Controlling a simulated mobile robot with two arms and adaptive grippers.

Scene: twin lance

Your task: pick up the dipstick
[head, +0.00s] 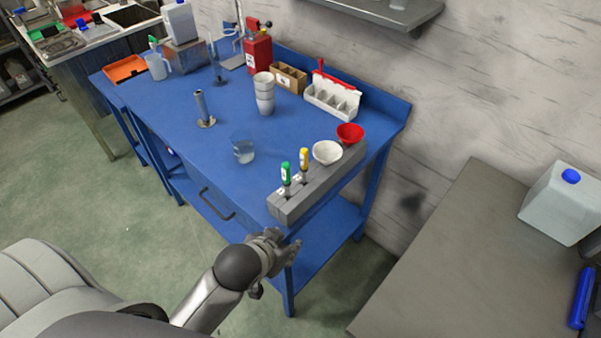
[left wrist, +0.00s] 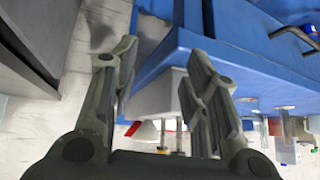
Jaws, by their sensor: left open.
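Two slim upright pieces, one with a green handle (head: 286,172) and one with a yellow handle (head: 304,158), stand in slots of a long grey block (head: 287,208) at the near right edge of the blue table. I cannot tell which of them is the dipstick. My left gripper (head: 285,247) is open and empty, off the table's near corner, apart from the block and both pieces. In the left wrist view its two fingers (left wrist: 162,85) are spread, with the table edge and the block behind them. My right gripper is not in view.
A white bowl (head: 327,152) and a red bowl (head: 350,133) rest on the block's far part. A clear beaker (head: 243,148), stacked white cups (head: 264,98) and a metal cylinder (head: 201,107) stand on the blue table (head: 165,130). A grey counter (head: 450,260) is at right.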

